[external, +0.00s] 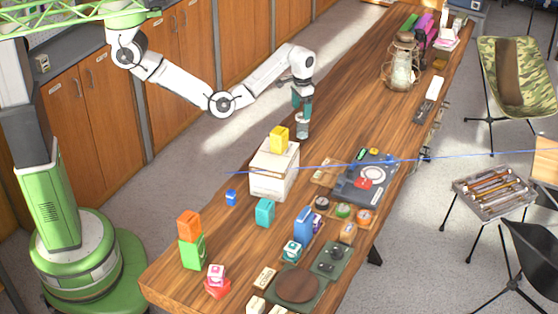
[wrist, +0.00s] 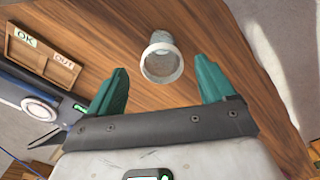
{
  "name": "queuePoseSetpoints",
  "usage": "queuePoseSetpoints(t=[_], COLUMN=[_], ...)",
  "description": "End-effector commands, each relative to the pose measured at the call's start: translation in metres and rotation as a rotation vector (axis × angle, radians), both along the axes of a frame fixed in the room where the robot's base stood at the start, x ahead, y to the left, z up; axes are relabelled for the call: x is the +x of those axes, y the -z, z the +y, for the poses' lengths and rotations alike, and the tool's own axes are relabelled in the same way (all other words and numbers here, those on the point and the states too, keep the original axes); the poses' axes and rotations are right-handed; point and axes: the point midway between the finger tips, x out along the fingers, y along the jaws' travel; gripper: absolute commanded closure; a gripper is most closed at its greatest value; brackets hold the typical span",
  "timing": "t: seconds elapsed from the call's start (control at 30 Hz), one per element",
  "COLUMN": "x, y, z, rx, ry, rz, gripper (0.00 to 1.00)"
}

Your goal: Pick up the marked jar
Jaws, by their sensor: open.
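A small grey, partly see-through jar (wrist: 162,62) stands on the wooden table in the wrist view, its round open mouth facing the camera. I cannot make out a mark on it. My gripper (wrist: 164,78) is open, with one teal finger on each side of the picture and the jar between and a little beyond the tips. No contact shows. In the external view the jar (external: 302,129) stands near the table's left edge, directly below my gripper (external: 303,113), which points down.
A white box (external: 272,183) with a yellow block (external: 279,139) on top stands nearer the camera. A dark grey device (external: 352,188) lies to its right. Several blocks and small items fill the near table. A lantern (external: 401,68) stands farther back. Bare wood surrounds the jar.

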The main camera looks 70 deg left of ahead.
Motion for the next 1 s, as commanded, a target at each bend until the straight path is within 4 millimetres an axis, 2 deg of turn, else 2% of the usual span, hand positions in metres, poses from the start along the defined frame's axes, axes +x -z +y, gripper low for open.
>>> queuePoseSetpoints(t=[0.1, 0.27, 0.6, 0.9, 1.0], x=[0.0, 0.001, 0.006, 0.006, 0.006], y=[0.018, 0.031, 0.074, 0.079, 0.079], z=[-0.001, -0.001, 0.003, 0.003, 0.003], rx=[-0.001, -0.001, -0.001, -0.001, -0.001], ry=[0.001, 0.002, 0.002, 0.001, 0.001], rz=[0.002, 0.0, 0.0, -0.001, -0.001], gripper=[0.17, 0.17, 0.17, 0.17, 0.25])
